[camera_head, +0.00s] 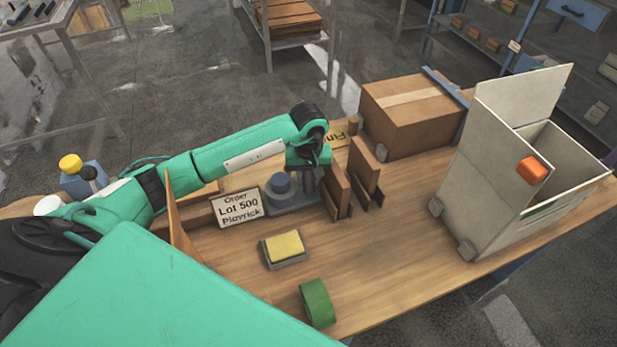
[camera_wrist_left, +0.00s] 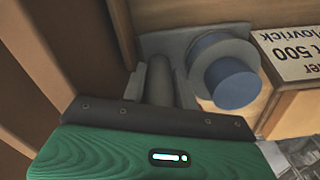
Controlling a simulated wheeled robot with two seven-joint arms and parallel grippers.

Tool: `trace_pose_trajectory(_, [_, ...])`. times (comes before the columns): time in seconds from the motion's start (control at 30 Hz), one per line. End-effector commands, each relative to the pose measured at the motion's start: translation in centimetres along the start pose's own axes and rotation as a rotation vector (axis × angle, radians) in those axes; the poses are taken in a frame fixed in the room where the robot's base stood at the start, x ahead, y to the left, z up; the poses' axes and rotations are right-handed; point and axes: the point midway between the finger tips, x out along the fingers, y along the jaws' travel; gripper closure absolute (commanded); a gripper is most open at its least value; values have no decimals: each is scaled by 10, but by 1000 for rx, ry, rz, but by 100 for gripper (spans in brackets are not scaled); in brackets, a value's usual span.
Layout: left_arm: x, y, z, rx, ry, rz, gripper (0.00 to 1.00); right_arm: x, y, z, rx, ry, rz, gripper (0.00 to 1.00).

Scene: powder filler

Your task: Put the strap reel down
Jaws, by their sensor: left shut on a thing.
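My left gripper (camera_head: 308,183) points down at the grey base plate (camera_head: 296,202) in the middle of the table. In the left wrist view, its fingers (camera_wrist_left: 160,90) are shut on a grey upright post (camera_wrist_left: 160,76) by a round grey-and-blue piece (camera_wrist_left: 232,82). This piece also shows in the head view (camera_head: 281,184). I cannot tell whether the post is fixed to the plate. A green roll (camera_head: 318,303), which may be the strap reel, lies on the table near the front edge, apart from the gripper. My right gripper is not in view.
Brown upright boards (camera_head: 365,165) stand just right of the left gripper. An order sign (camera_head: 237,207) stands left of it. A yellow-topped block (camera_head: 284,246), a cardboard box (camera_head: 413,113) and an open pale bin (camera_head: 500,165) share the table (camera_head: 400,265). The middle front right is clear.

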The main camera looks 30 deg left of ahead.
Motion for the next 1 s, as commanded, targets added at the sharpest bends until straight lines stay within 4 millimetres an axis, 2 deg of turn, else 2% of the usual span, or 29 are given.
trace_pose_trajectory(0.13, [0,0,0,0,1,0,100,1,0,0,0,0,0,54])
trace_pose_trajectory(0.17, [1,0,0,0,0,-1,65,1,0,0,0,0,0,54])
trace_pose_trajectory(0.23, [1,0,0,0,0,0,51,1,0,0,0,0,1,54])
trace_pose_trajectory(0.27, [1,0,0,0,0,0,49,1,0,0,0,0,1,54])
trace_pose_trajectory(0.67, [-5,2,1,2,-2,4,49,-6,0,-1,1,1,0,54])
trace_pose_trajectory(0.8, [-18,2,1,2,0,6,49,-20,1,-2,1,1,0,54])
trace_pose_trajectory(0.87, [-24,2,-2,3,6,7,49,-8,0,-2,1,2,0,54])
trace_pose_trajectory(1.0, [-54,1,-2,3,7,5,49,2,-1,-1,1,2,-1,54])
